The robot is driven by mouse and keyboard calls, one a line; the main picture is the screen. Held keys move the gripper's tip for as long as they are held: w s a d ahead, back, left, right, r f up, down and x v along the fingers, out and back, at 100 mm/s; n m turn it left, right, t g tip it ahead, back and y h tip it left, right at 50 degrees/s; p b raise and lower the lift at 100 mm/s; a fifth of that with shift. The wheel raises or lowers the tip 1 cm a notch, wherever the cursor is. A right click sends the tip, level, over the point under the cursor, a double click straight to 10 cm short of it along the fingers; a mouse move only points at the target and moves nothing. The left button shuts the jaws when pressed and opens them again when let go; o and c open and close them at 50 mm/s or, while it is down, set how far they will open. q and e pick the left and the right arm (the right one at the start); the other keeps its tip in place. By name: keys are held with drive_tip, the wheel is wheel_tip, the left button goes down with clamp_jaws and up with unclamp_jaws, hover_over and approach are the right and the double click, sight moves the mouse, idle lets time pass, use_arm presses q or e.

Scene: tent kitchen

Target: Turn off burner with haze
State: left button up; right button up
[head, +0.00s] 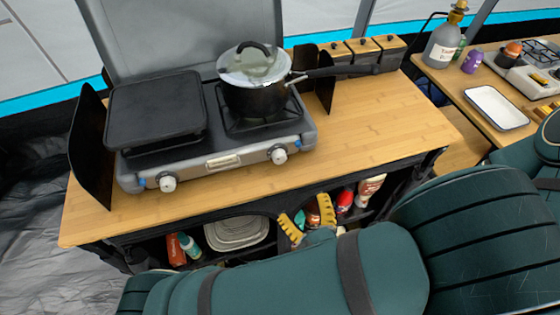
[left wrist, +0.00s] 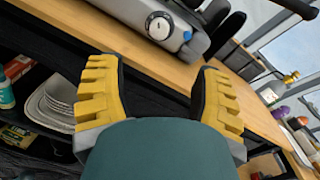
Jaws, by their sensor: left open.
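A grey two-burner camp stove (head: 222,160) stands on a wooden counter. A black flat plate (head: 156,108) covers its left burner. A black pot (head: 255,100) with a glass lid sits on the right burner. The left knob (head: 168,183) and right knob (head: 278,156) are on the front. I cannot make out haze at either burner. My left gripper (head: 304,207), with yellow ribbed fingers, is open and empty in front of the counter edge, below the right knob. In the left wrist view the gripper (left wrist: 158,80) is apart from a knob (left wrist: 158,25) beyond it. My right gripper is out of view.
The pot's handle (head: 335,71) sticks out right. Black wind panels (head: 91,150) flank the stove. Wooden-lidded canisters (head: 362,50) stand at the back. The counter right of the stove (head: 395,120) is clear. Plates (head: 237,232) and bottles fill the shelf below.

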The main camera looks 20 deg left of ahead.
sight(281, 160)
use_arm(q)
drive_tip(key=b+x, duration=0.1)
drive_tip(key=x, duration=1.2)
drive_tip(key=shift+w+a, duration=0.2)
clamp_jaws()
